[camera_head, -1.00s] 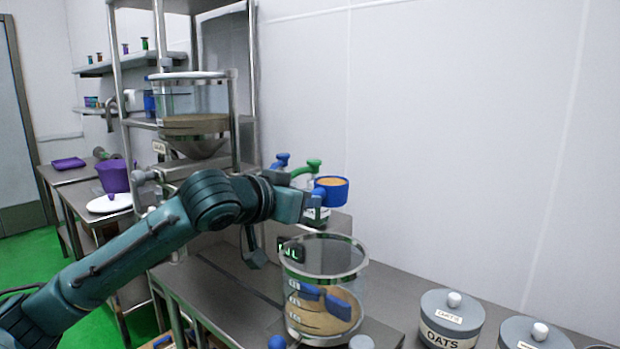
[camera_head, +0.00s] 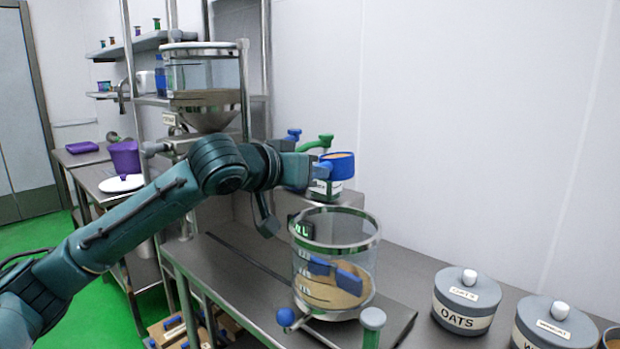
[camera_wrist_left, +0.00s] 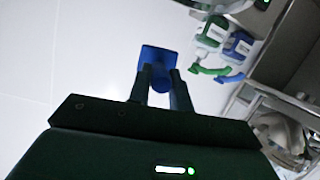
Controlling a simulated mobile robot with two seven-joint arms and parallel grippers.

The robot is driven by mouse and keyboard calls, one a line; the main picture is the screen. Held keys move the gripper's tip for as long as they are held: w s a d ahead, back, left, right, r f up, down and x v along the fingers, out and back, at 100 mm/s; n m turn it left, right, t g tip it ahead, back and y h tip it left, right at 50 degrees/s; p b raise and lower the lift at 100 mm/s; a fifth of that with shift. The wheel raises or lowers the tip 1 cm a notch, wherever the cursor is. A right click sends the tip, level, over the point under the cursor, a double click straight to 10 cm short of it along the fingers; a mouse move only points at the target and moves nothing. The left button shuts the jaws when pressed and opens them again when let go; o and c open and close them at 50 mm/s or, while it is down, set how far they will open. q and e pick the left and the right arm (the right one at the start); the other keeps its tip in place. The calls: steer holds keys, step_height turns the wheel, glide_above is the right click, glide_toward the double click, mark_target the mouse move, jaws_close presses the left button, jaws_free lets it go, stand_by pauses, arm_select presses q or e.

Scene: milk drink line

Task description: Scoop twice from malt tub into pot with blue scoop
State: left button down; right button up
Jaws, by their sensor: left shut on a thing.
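My left gripper (camera_head: 312,172) is shut on the blue scoop (camera_head: 337,168), which is held up above and behind the clear pot and looks filled with tan powder. The scoop also shows between the fingers in the left wrist view (camera_wrist_left: 157,62). The clear pot (camera_head: 306,240) stands on the steel bench with tan powder in it and a blue paddle (camera_head: 348,281) inside. The scoop is apart from the pot's rim. I cannot make out which container is the malt tub. My right gripper is not in view.
Two grey lidded tubs stand right of the pot, one labelled OATS (camera_head: 455,320). Green and blue handled items (camera_head: 325,141) stand behind the scoop. A hopper (camera_head: 203,85) stands at the back left. Bare bench (camera_head: 215,262) lies left of the pot.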

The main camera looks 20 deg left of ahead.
arm_select(q)
steer(key=shift+a+f+n+b, duration=0.1)
steer(key=shift+f+n+b, duration=0.2)
steer(key=shift+f+b, duration=0.1)
steer(key=f+n+h+b, duration=0.1)
steer(key=b, duration=0.1)
steer(key=shift+a+b, duration=0.1)
steer(key=shift+b, duration=0.2)
steer(key=shift+f+n+b, duration=0.2)
steer(key=shift+n+b, duration=0.3)
steer(key=f+n+h+b, duration=0.1)
steer(key=n+b, duration=0.1)
steer(key=n, duration=0.2)
steer(key=f+n+t+h+b, duration=0.1)
steer(key=n+h+b, duration=0.1)
steer(key=n, duration=0.3)
steer(key=f+n+t+h+b, duration=0.1)
steer(key=n+b, duration=0.1)
steer(key=n, duration=0.2)
steer(key=shift+w+a+n, duration=0.15)
steer(key=shift+a+n, duration=0.15)
steer(key=shift+a, duration=0.05)
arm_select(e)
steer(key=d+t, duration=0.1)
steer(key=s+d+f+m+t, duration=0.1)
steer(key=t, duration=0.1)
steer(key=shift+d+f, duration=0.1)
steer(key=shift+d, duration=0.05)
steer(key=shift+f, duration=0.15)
